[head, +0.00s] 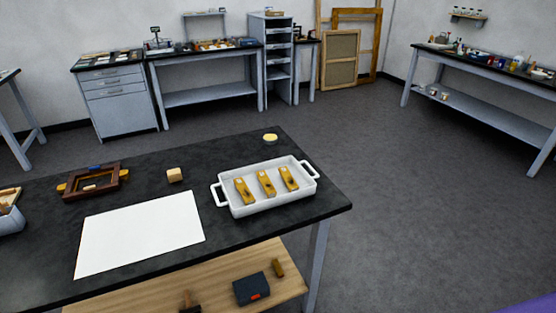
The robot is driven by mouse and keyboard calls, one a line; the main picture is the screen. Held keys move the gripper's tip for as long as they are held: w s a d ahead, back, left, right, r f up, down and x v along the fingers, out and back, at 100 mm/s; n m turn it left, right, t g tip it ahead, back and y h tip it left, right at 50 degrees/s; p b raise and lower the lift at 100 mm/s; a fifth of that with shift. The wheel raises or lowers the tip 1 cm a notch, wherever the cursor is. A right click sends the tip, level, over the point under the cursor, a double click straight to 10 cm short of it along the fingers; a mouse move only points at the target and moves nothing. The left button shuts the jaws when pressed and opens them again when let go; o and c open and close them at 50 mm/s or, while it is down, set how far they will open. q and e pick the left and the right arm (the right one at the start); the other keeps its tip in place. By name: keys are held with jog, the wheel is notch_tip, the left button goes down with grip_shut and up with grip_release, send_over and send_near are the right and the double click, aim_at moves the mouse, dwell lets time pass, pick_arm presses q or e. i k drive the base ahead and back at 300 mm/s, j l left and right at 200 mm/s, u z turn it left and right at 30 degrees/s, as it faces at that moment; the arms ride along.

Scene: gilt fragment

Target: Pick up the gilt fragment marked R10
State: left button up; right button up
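Three gilt fragments lie side by side in a white tray (232,208) with two handles, at the right end of the black table. They are the left fragment (243,190), the middle fragment (266,183) and the right fragment (289,178). Each is golden with a small pale mark, too small to read, so I cannot tell which is R10. Neither of my grippers shows in the head view.
A white sheet (140,235), a beige block (174,175), a brown frame (95,182) and a round yellow item (270,138) are on the black table (230,155). A dark box (251,289) is on the lower shelf. Grey floor (420,200) is open to the right.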

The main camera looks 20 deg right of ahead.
aim_at(291, 182)
jog(key=i+l+z, duration=0.15)
jog(key=i, duration=0.25)
jog(key=i+l+z, duration=0.1)
jog(key=i+l, duration=0.15)
jog(key=i, duration=0.2)
